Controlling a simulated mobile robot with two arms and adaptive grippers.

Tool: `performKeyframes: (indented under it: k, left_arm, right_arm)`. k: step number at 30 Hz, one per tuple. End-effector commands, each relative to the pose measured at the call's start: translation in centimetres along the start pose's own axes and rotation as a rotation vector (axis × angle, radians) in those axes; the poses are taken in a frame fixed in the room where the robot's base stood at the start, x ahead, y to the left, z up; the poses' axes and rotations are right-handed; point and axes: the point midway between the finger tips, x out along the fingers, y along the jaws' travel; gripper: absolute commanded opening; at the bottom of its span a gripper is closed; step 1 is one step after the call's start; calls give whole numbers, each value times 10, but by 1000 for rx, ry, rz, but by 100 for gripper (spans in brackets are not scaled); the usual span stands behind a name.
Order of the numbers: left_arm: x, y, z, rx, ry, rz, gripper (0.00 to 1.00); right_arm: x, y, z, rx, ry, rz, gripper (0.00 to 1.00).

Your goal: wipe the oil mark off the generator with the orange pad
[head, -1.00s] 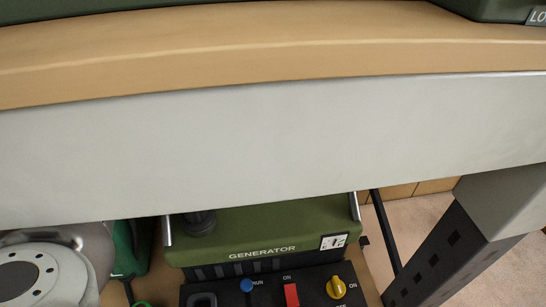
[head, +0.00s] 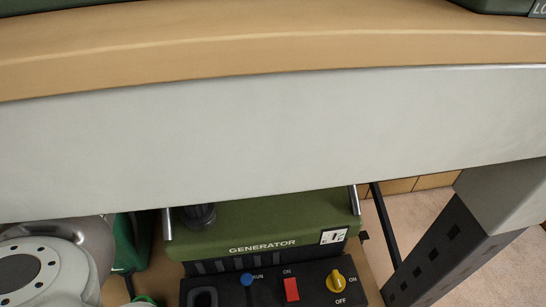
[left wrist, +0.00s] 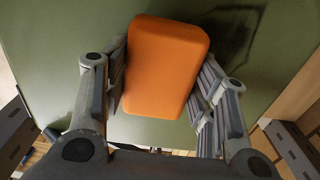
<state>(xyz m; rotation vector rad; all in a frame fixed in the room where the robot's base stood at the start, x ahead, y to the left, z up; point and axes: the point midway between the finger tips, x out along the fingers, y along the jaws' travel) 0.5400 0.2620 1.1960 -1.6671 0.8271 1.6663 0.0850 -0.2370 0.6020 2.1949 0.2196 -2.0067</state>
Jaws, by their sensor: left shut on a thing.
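The orange pad (left wrist: 165,65) is held between the two fingers of my left gripper (left wrist: 160,85) in the left wrist view. A flat green surface (left wrist: 60,30), which looks like a generator face, lies behind it. I cannot tell whether the pad touches it. A dark patch (left wrist: 238,38) shows on that surface at the upper right of the pad; part of it may be shadow. In the head view the green generator (head: 290,212) stands low under a shelf, with its switch panel toward me. Its upper part is hidden by the shelf edge. My right gripper is out of view.
A wide shelf with a grey front edge (head: 270,140) and tan top (head: 270,50) crosses above the generator. A grey post (head: 445,250) stands at the right. A green object (head: 126,245) is left of the generator, beside my pale arm joint.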

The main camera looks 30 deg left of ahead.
Motion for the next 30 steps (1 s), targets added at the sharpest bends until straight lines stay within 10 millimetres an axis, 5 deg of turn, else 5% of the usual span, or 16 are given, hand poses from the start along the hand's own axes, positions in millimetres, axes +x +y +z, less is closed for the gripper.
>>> performKeyframes:
  k: [20,30]
  left_arm:
    - [12,0,0,0,1,-1,34]
    - [10,-26,-1,-1,1,-1,34]
  right_arm:
    - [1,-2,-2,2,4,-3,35]
    - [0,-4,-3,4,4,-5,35]
